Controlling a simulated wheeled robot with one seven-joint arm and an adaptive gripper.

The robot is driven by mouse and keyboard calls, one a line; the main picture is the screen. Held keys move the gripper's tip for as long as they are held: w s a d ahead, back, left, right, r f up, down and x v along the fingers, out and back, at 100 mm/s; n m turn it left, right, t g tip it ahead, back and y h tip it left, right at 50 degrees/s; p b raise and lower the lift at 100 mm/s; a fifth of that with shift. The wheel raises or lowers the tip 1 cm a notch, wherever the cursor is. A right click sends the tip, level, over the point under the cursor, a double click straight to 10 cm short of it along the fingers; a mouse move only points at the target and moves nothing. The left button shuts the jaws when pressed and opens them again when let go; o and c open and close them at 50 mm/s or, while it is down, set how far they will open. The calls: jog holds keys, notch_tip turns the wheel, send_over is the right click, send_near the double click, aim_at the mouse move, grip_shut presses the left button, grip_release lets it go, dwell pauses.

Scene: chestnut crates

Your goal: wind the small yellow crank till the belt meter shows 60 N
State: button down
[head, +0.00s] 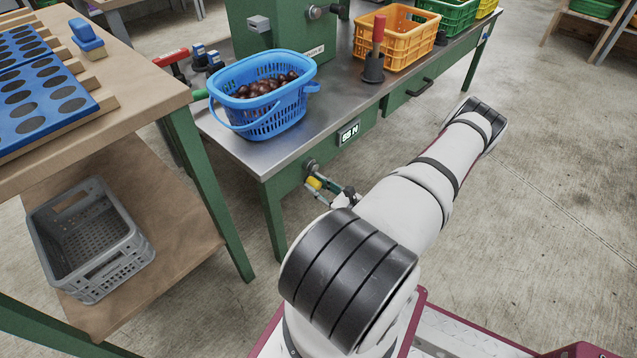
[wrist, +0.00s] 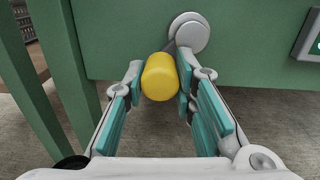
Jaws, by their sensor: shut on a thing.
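The small yellow crank handle (head: 314,183) is on the green front of the metal-topped bench, below its edge. In the wrist view the yellow handle (wrist: 159,77) sits between my fingertips, with its grey arm running up and right to a round grey hub (wrist: 191,31). My gripper (wrist: 160,80) is shut on the handle; it also shows small in the head view (head: 328,187), partly behind my arm. The belt meter (head: 348,133) is a small display right of the crank; it shows two digits and N, too small to read surely. Its edge shows in the wrist view (wrist: 309,40).
A blue basket of brown chestnuts (head: 262,95) stands on the bench above the crank. An orange crate (head: 397,42) and a red-handled tool (head: 376,50) are farther along. A wooden table (head: 140,85) with a grey crate (head: 90,240) below is at left. Floor at right is clear.

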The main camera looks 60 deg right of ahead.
jog(key=m, duration=0.2)
jog(key=a+r+m+p, duration=0.1)
jog(key=shift+w+m+p, duration=0.1)
jog(key=shift+m+p, duration=0.2)
jog(key=shift+m, duration=0.1)
jog(key=m, duration=0.1)
jog(key=r+m+p, duration=0.1)
jog(key=m, duration=0.2)
jog(key=shift+a+r+m, duration=0.2)
jog(key=shift+r+m, duration=0.1)
jog(key=m, duration=0.1)
jog(key=r+m+p, duration=0.1)
jog(key=m, duration=0.2)
jog(key=shift+r+m+p, duration=0.3)
jog(key=shift+p, duration=0.05)
jog(key=shift+d+r+m+h+p, duration=0.2)
jog(key=shift+r+m, duration=0.1)
jog(key=shift+m, duration=0.8)
jog(key=shift+d+r+m+h+p, duration=0.1)
jog(key=shift+d+r+m+p, duration=0.15)
jog(key=shift+m, duration=0.85)
jog(key=shift+r, duration=0.1)
jog(key=c, duration=1.3)
grip_release()
jog(key=v, duration=1.2)
